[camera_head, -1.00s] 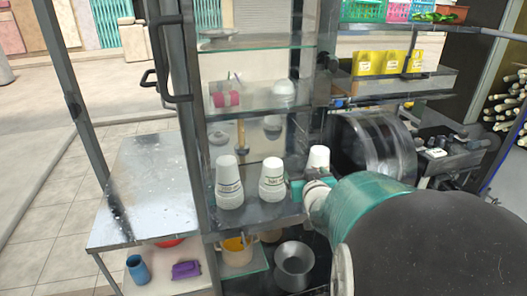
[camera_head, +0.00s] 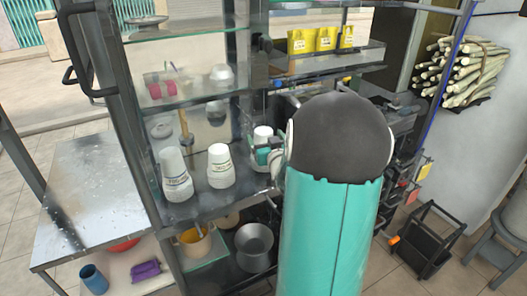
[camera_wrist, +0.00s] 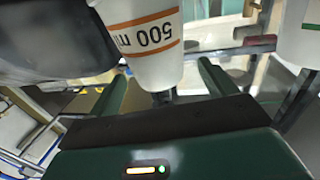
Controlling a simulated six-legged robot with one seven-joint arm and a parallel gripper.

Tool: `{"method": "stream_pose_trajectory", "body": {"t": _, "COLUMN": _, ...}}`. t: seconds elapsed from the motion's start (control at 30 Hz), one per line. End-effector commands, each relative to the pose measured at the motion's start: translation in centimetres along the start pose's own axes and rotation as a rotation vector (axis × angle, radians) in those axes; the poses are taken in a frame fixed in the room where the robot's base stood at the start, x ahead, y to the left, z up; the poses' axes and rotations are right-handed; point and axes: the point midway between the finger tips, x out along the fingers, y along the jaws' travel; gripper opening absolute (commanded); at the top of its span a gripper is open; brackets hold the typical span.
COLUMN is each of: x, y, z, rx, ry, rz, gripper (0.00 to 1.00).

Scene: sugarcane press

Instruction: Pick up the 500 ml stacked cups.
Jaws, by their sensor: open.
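The 500 ml stacked cups are white, with an orange band and "500 ml" print that reads upside down in the wrist view (camera_wrist: 152,38). They appear to be the rightmost of three cup stacks on the shelf in the head view (camera_head: 263,133), partly hidden by my gripper (camera_head: 266,155). In the wrist view my gripper (camera_wrist: 163,72) is open, its two green fingers on either side of the cups' narrow end. I cannot tell whether the fingers touch them.
Two other white cup stacks, the middle one (camera_head: 220,166) and the left one (camera_head: 175,174), stand on the same shelf (camera_head: 202,203). A glass shelf (camera_head: 185,97) is above. A metal pot (camera_head: 254,247) sits below. A metal table (camera_head: 95,195) is at left.

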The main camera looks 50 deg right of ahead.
Motion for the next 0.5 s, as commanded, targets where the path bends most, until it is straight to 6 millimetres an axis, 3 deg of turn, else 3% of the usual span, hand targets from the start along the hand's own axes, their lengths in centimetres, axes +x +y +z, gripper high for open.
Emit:
{"method": "stream_pose_trajectory", "body": {"t": 0.3, "x": 4.4, "y": 0.1, "z": 0.4, "rx": 0.001, "ry": 0.0, "rz": 0.0, "gripper": 0.84}}
{"method": "stream_pose_trajectory", "body": {"t": 0.5, "x": 5.0, "y": 0.1, "z": 0.4, "rx": 0.0, "ry": -0.001, "rz": 0.0, "gripper": 0.84}}
